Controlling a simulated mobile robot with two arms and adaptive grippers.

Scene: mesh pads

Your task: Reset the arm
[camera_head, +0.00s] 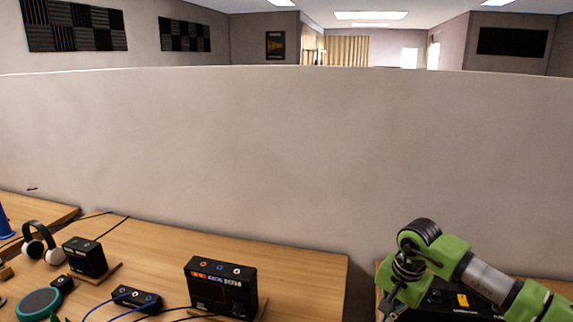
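My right arm (470,270), with green links and a silver section, comes in from the lower right. It bends at a dark-capped joint, and a green link runs down toward the bottom edge. No fingers of my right gripper can be made out. My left gripper is not in view. Only a small green bit shows at the bottom edge on the left, and I cannot tell what it is.
A wooden desk (285,262) holds a black device box (222,287), a smaller black box (85,257), a small unit with blue cables (137,299), headphones (40,243) and a teal round pad (39,303). A black device (455,299) sits behind my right arm. A tall grey partition (270,150) stands behind.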

